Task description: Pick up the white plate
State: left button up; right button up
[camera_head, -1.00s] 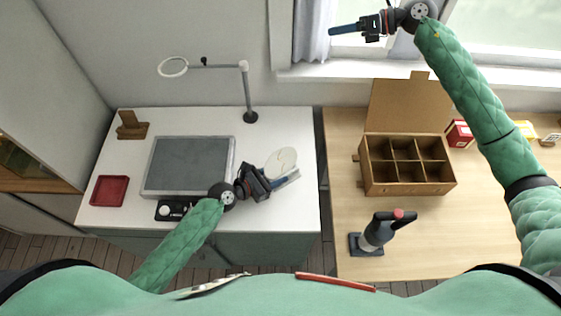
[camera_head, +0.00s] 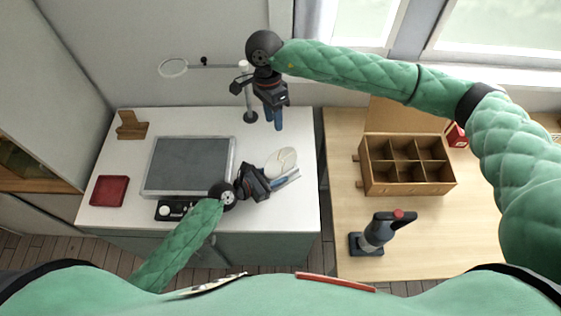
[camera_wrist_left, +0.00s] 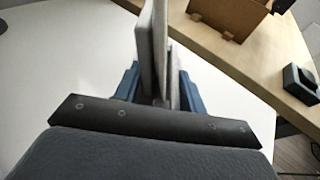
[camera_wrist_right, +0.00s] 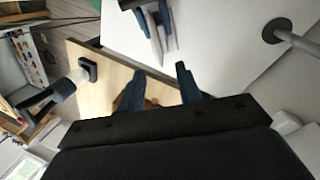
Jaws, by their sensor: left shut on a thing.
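The white plate (camera_head: 283,160) is on the right part of the white table, seen as a pale oval in the head view. In the left wrist view the plate (camera_wrist_left: 150,45) stands nearly edge-on, as pale slabs between the blue fingers. My left gripper (camera_head: 286,181) is shut on the plate; its fingers (camera_wrist_left: 158,88) hide the plate's lower part. The held plate (camera_wrist_right: 157,38) also shows in the right wrist view. My right gripper (camera_head: 274,120) is open and empty above the table's back right, behind the plate. Its fingers show apart in the right wrist view (camera_wrist_right: 160,82).
A grey mat (camera_head: 188,165), a red tray (camera_head: 110,191) and a wooden stand (camera_head: 131,126) are on the white table. A lamp's post (camera_head: 249,100) stands close to my right gripper. The wooden table at right holds a divided box (camera_head: 408,187) and a dark upright tool (camera_head: 376,232).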

aim_at(279, 149)
jog(key=shift+h, duration=0.4)
jog(key=x, duration=1.2)
jog(key=shift+s+a+f, duration=0.1)
jog(key=shift+f, duration=0.15)
grip_shut()
